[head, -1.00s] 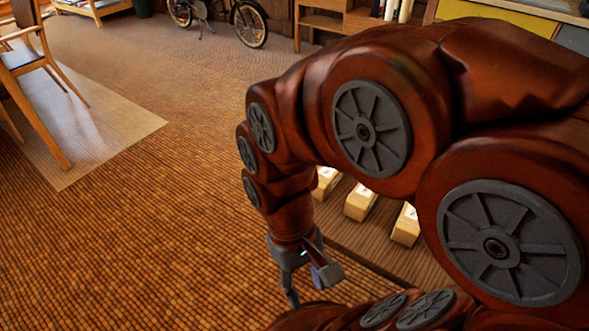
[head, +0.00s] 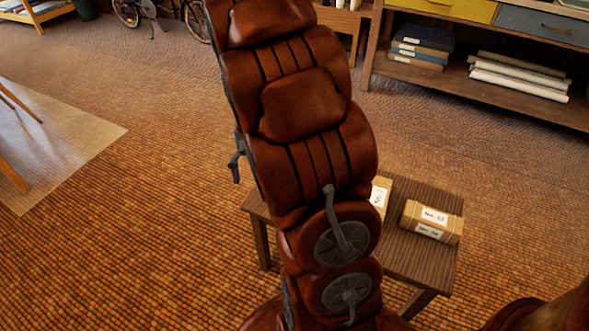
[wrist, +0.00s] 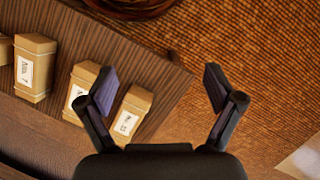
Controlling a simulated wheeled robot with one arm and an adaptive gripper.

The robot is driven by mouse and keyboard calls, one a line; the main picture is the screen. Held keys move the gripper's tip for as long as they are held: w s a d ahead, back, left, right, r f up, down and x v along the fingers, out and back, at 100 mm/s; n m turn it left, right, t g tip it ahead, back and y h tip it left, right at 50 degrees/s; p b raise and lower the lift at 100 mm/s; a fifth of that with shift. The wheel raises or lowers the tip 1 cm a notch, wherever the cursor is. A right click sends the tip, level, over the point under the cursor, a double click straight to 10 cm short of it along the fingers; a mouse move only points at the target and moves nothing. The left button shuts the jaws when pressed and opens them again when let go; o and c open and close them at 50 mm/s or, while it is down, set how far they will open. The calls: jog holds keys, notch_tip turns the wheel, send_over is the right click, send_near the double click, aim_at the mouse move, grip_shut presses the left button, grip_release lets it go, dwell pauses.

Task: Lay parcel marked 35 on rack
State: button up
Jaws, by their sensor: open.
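Several tan box parcels lie on a small dark slatted table (head: 425,268). In the head view one parcel (head: 448,222) is at the table's right and another (head: 384,190) is partly hidden by my arm. The wrist view shows labelled parcels in a row: one at left (wrist: 35,45), one in the middle (wrist: 86,74) and one nearest my gripper (wrist: 135,101). Their numbers are too small to read surely, so I cannot tell which is 35. I cannot tell which piece is the rack.
A low wooden shelf unit (head: 480,93) at the back right holds books (head: 421,45) and paper rolls (head: 520,76). A bicycle (head: 150,14) stands at the back. A pale mat (head: 60,125) lies at left. The woven floor between is clear.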

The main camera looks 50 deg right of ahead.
jog(key=w+d+f+m+p, duration=0.1)
jog(key=w+d+f+m, duration=0.1)
jog(key=d, duration=0.5)
jog(key=w+d+f+m+t+y+p, duration=0.1)
jog(key=w+d+f+m, duration=0.1)
jog(key=d+f, duration=0.2)
jog(key=w+d+f+m+y+p, duration=0.1)
jog(key=w+d+f+m, duration=0.1)
jog(key=d, duration=0.8)
jog(key=shift+f+t+p, duration=0.4)
jog(key=shift+f, duration=0.4)
jog(key=shift+d+f, duration=0.1)
jog(key=shift+f, duration=0.1)
jog(key=shift+x, duration=1.1)
jog(key=shift+a+b+x, duration=0.15)
jog(key=shift+b+x, duration=0.2)
jog(key=shift+x, duration=1)
jog(key=shift+a+b+x, duration=0.2)
jog(key=shift+b+x, duration=0.1)
jog(key=shift+x, duration=1.05)
jog(key=shift+r, duration=0.15)
grip_shut()
